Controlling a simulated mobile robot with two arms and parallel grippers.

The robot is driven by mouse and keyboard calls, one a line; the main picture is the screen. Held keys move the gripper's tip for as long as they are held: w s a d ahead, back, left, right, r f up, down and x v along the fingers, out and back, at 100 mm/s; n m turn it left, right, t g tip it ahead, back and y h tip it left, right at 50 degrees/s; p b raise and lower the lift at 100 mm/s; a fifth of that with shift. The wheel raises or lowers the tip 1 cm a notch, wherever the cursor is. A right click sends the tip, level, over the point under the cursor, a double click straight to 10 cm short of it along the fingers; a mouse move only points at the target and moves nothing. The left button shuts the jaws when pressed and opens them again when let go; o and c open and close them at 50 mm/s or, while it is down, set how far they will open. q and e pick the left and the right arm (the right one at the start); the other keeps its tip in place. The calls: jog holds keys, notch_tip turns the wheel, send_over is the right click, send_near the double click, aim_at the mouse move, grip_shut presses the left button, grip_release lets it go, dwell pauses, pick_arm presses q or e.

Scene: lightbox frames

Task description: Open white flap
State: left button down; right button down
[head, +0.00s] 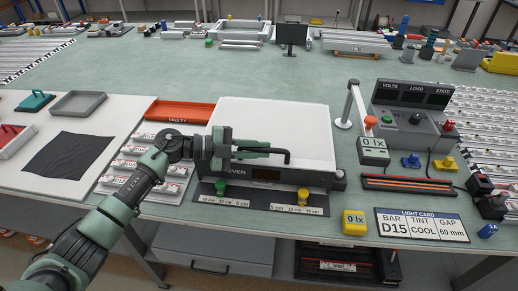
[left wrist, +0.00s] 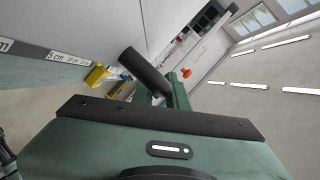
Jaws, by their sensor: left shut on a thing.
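The white flap (head: 275,122) is a broad white panel on top of the low lightbox in the middle of the bench. It looks flat on the box in the head view. A black bar handle (head: 287,153) with a bent end lies at its front edge. My left gripper (head: 258,153) is above that front edge, shut on the handle. In the left wrist view, the handle (left wrist: 146,72) is a dark round bar beside the green finger, and a pale surface fills the upper left. My right gripper is not in view.
Yellow and green knobs (head: 303,196) stand on the dark front strip. An orange tray (head: 180,112) marked FAULTY is left of the flap. A lamp post (head: 352,100), a 0 lx meter (head: 374,151) and a control console (head: 412,115) stand right. Bench behind the flap is clear.

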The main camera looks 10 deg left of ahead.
pick_arm(q)
jog(key=shift+r, duration=0.1)
jog(key=w+r+n+p, duration=0.1)
jog(key=w+r+p, duration=0.3)
jog(key=r, duration=0.4)
jog(key=w+r+n+g+p, duration=0.1)
jog(key=w+r+p, duration=0.3)
jog(key=r, duration=0.5)
jog(key=shift+w+n+g+y+p, duration=0.15)
jog(key=shift+n+g+y+p, duration=0.2)
jog(key=shift+n+p, duration=0.35)
jog(key=c, duration=1.4)
grip_release()
